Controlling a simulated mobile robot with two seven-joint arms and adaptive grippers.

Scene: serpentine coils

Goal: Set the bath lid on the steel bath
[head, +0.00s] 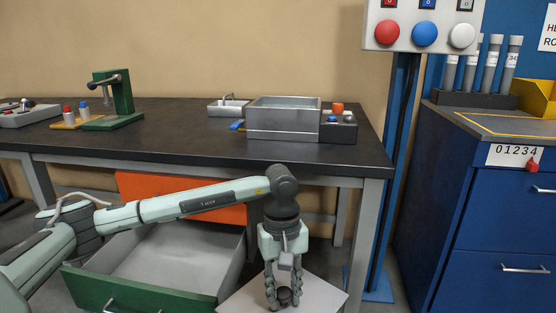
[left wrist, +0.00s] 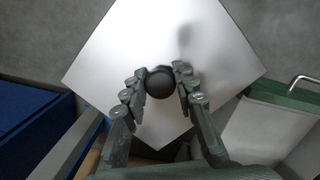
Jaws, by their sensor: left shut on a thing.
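The bath lid (head: 322,289) is a flat pale square plate with a round dark knob. My left gripper (head: 284,294) is shut on the knob, in front of the bench and below its top. In the left wrist view the lid (left wrist: 205,40) spreads beneath the fingers, and the dark knob (left wrist: 159,82) sits between the fingertips of the left gripper (left wrist: 160,80). The steel bath (head: 283,126) is an open rectangular box on the bench near its right end, up and beyond the gripper. My right gripper is not in view.
An open green-fronted drawer (head: 150,293) lies left of the lid. A post with buttons (head: 424,33) and a blue cabinet (head: 500,200) stand at right.

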